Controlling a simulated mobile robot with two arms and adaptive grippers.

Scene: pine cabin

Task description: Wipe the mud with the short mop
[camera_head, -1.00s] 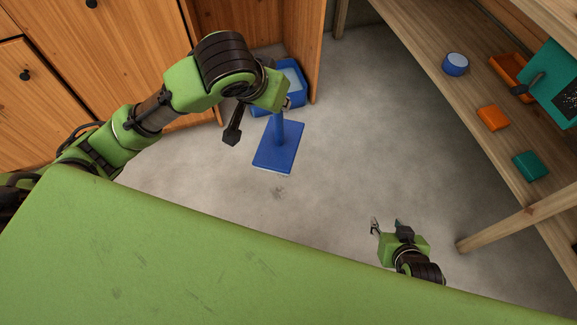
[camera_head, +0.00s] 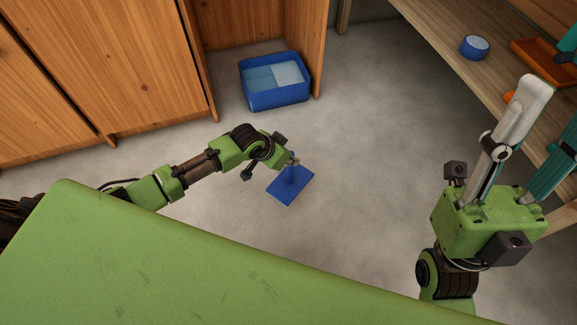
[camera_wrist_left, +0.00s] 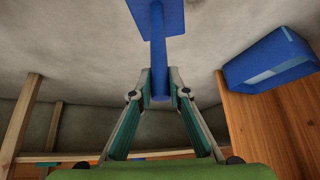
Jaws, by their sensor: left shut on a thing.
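The short mop has a blue handle and a flat blue rectangular head (camera_head: 289,190). The head is at the grey floor; whether it touches cannot be told. My left gripper (camera_head: 293,162) is shut on the upright mop handle. In the left wrist view the left gripper (camera_wrist_left: 160,78) has both fingers against the handle (camera_wrist_left: 158,50), with the head beyond it. My right gripper (camera_head: 545,115) is open and empty, raised at the right in front of the shelf. I cannot make out the mud clearly; the mop and arm may hide it.
A blue two-part tub (camera_head: 275,98) with pale contents stands on the floor by the wooden cabinet (camera_head: 155,60). A wooden shelf (camera_head: 430,30) at the right holds a blue bowl (camera_head: 474,47) and an orange tray (camera_head: 535,52). The middle floor is clear.

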